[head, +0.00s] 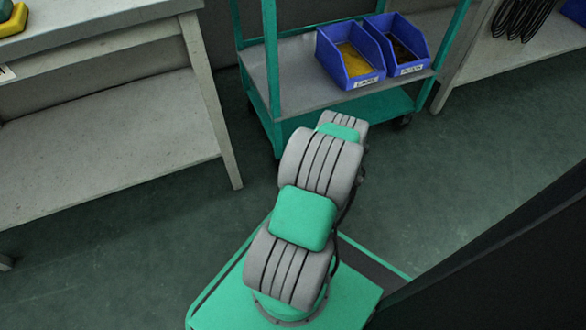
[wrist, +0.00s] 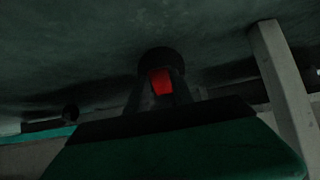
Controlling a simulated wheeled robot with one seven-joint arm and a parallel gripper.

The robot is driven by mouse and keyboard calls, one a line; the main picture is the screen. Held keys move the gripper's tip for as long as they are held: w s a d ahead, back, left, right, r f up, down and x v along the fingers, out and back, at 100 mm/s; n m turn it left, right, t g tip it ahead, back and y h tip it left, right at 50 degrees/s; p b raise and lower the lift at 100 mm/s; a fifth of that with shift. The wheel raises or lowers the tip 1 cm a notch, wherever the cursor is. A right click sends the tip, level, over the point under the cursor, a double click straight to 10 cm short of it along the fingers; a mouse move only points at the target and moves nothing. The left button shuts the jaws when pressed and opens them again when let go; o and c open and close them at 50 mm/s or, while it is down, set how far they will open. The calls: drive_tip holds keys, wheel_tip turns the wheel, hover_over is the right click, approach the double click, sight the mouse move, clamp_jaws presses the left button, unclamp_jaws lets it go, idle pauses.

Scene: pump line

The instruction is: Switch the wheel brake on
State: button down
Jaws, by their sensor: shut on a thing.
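My gripper (wrist: 160,95) reaches up from the bottom of that view. Its dark fingers flank the red tab and are shut on it. The exact contact and the tab's angle are too dark to tell. In the head view the green cart (head: 270,126) stands beyond my arm, which hides its near corner. My gripper and the brake tab are hidden there behind my arm.
A grey workbench (head: 105,120) is at the left, and another bench (head: 520,65) is at the upper right. A pale leg (wrist: 281,80) rises at the right of the wrist view. Open floor (head: 420,180) lies right of my arm.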

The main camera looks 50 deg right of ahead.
drive_tip(key=c, duration=1.1)
unclamp_jaws()
drive_tip(key=p+v, duration=0.3)
drive_tip(key=v, duration=0.4)
drive_tip(key=shift+s+a+r+p, duration=0.15)
drive_tip(key=shift+s+r+p, duration=0.1)
drive_tip(key=shift+p, duration=0.15)
